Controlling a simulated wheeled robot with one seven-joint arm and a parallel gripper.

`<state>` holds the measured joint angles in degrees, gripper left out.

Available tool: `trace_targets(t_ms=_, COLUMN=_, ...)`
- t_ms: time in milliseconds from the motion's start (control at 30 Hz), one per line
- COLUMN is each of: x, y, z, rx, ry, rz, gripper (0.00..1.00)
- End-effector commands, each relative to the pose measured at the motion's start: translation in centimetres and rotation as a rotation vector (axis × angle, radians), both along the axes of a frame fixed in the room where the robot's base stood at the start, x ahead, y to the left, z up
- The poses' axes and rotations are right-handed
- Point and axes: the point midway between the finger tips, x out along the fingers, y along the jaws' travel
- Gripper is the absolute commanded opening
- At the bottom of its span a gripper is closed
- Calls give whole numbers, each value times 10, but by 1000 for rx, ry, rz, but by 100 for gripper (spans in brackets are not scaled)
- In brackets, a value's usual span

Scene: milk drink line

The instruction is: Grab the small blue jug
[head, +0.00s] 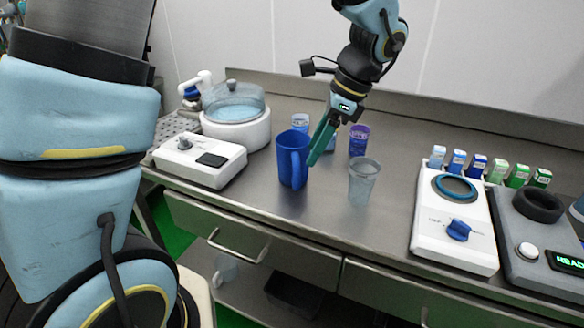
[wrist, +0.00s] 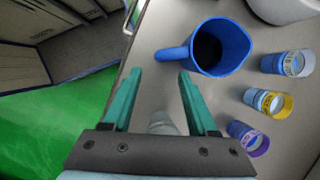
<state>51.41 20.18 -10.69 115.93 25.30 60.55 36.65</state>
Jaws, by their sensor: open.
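The small blue jug (head: 291,160) stands upright on the steel counter, with its handle on the side toward my gripper. My gripper (head: 312,162) is at the jug's right side in the head view. In the wrist view the jug (wrist: 218,48) shows from above, with a dark inside and its handle pointing left. The teal fingers of my gripper (wrist: 158,76) are apart, with nothing held between them. The handle end (wrist: 170,56) lies just beyond the fingertips. I cannot tell whether a finger touches the jug.
A clear grey cup (head: 362,182) stands right of the jug. A purple cup (head: 359,140) and a blue-banded cup (head: 300,122) stand behind.

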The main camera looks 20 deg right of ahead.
Motion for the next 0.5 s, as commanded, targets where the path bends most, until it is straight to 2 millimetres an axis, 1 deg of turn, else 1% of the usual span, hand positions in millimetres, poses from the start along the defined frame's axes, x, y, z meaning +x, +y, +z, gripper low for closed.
trace_targets(t_ms=100, x=3, y=7, z=-16, rx=3, ry=2, rz=1, gripper=59)
trace_targets(t_ms=367, x=6, y=14, z=-34, rx=3, ry=1, rz=2, gripper=59)
trace_targets(t_ms=500, x=8, y=21, z=-54, rx=3, ry=3, rz=2, gripper=59)
